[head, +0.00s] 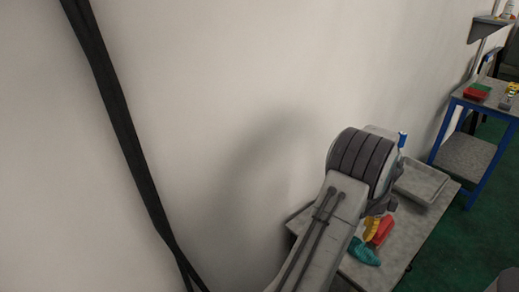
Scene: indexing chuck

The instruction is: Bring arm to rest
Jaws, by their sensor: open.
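My arm (325,235) rises from the bottom edge of the head view to a ribbed dark joint (362,160) in front of the wall. Beyond this joint the rest of the arm is mostly hidden. A small dark grey part just below and right of the joint looks like my gripper (383,206), open, above or in front of the grey table. Its fingertips are not clear, and I see nothing held. I cannot tell its distance from the things on the table.
The grey table (413,232) bears red (383,229), yellow (370,228) and teal (363,252) things and a shallow grey tray (423,181). A blue-framed bench (465,156) stands farther right. A pale wall (220,100) lies behind; green floor (455,238) is open at right.

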